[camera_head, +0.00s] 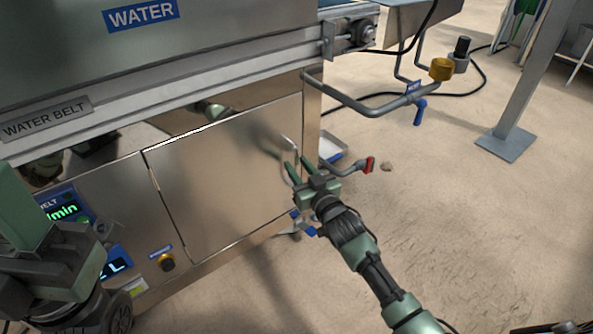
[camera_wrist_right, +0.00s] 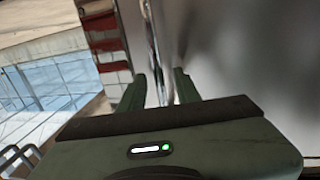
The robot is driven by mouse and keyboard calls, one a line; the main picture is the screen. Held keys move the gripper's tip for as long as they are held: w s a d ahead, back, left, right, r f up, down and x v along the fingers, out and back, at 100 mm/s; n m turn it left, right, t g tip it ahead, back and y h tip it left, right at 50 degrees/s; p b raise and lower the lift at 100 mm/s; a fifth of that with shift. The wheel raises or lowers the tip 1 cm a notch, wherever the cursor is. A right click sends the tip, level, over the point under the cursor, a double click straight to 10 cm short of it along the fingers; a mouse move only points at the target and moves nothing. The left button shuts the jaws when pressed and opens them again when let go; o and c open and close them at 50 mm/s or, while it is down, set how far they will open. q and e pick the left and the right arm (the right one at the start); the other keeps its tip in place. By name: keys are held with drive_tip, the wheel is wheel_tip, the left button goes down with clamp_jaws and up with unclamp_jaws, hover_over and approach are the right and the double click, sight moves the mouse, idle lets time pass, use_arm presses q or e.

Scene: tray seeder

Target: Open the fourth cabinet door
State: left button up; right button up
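The metal cabinet door (camera_head: 225,180) is a plain panel in the machine's side, below the belt rail. It looks shut or nearly so, with a thin gap along its edges. A slim upright bar handle (camera_head: 289,146) is near its right edge and also shows in the right wrist view (camera_wrist_right: 158,78). My right gripper (camera_head: 298,166) is at this handle, fingers pointing at the door. In the right wrist view its two fingers (camera_wrist_right: 160,92) are apart, with the handle between them and visible space beside it. My left arm is at the lower left; its fingertips are not clear.
A grey pipe (camera_head: 350,100) with a blue valve handle (camera_head: 420,110) juts out at upper right. A red-handled valve (camera_head: 369,165) is near my right gripper.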

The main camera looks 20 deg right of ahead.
drive_tip(key=shift+w+a, duration=0.1)
drive_tip(key=shift+w, duration=0.45)
clamp_jaws()
idle(1.0)
